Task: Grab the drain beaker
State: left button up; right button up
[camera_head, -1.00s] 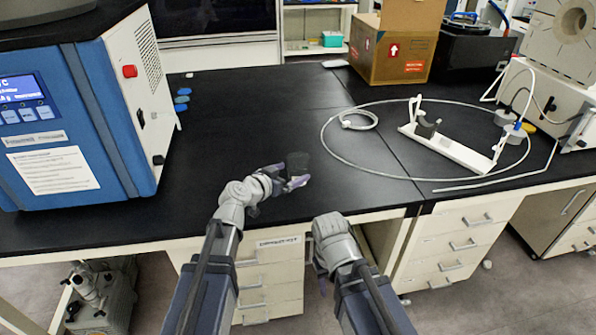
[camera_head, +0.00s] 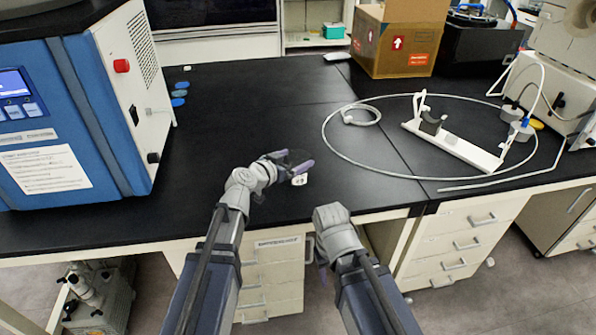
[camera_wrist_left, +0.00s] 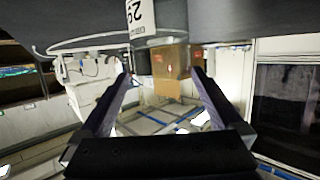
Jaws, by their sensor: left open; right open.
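The beaker, clear and dark-looking with a white printed label (camera_head: 299,180), stands on the black bench in front of me. My left gripper (camera_head: 291,161) is open at the beaker, and its fingers cover much of the upper part in the head view. In the left wrist view, which looks upside down, the beaker (camera_wrist_left: 160,22) is at top centre, beyond the open fingers (camera_wrist_left: 160,74). I see no finger closed on it. My right gripper (camera_head: 323,262) hangs lower, in front of the bench edge; its fingers are mostly hidden.
A blue-and-white freeze dryer (camera_head: 90,110) stands at the left. A white stand (camera_head: 455,146) and a looped tube (camera_head: 352,176) lie at the right. A cardboard box (camera_head: 395,42) is at the back. The bench (camera_head: 235,110) behind the beaker is clear.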

aim_at(304, 156)
pick_arm(q)
jog(key=shift+w+d+f, duration=0.2)
jog(key=shift+w+d, duration=0.05)
jog(key=shift+w, duration=0.15)
jog(key=shift+w+d+f+b, duration=0.15)
jog(key=shift+w+f+b, duration=0.15)
jog(key=shift+w+b, duration=0.05)
jog(key=b+x, duration=0.1)
jog(key=x, duration=0.3)
jog(key=shift+w+f+b, duration=0.1)
jog(key=shift+f+b, duration=0.25)
jog(key=shift+c, duration=0.2)
jog(key=c, duration=1.1)
jog(key=shift+r, duration=0.15)
jog(key=shift+c, duration=0.2)
notch_tip(304, 156, up, 10)
jog(key=p, duration=1)
